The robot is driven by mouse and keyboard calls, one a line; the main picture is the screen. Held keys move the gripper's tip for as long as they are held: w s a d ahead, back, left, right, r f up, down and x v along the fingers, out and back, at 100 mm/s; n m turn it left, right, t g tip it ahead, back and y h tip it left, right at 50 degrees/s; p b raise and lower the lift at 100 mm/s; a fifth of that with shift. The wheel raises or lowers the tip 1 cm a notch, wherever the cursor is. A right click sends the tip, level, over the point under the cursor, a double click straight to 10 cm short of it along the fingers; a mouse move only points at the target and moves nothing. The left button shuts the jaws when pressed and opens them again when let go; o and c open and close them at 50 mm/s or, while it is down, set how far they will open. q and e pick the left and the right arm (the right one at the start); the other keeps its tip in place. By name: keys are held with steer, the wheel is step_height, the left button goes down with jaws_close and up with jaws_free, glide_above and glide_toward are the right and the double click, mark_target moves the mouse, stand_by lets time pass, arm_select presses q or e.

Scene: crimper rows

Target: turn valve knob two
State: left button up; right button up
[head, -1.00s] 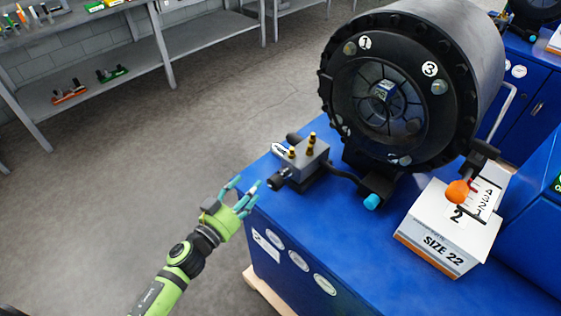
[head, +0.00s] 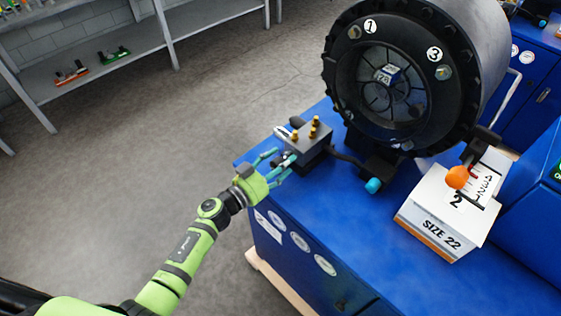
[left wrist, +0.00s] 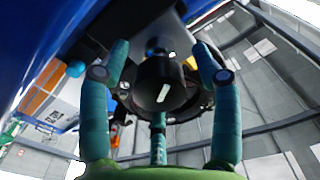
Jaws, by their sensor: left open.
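A grey valve block (head: 306,143) with brass fittings on top sits at the left end of the blue bench. A black knob with a white mark (left wrist: 163,84) faces my left wrist camera; I cannot read a number on it. In the head view my fingers mostly cover this knob. My left gripper (head: 280,162) is open at the block's near left side, its teal fingers spread around the knob. In the left wrist view one finger is on each side and one below; I cannot tell whether they touch it. My right gripper is out of view.
A large black crimper head (head: 395,85) stands behind the block. A teal-tipped black part (head: 374,185) juts out at its foot. A white SIZE 22 box (head: 440,215) and an orange ball handle (head: 457,177) are at the right. The bench top's front middle (head: 370,235) is clear.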

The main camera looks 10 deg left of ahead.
arm_select(q)
steer(key=c, duration=1.2)
steer(key=shift+o, duration=0.2)
steer(key=shift+w+r, duration=0.1)
steer(key=shift+r, duration=0.05)
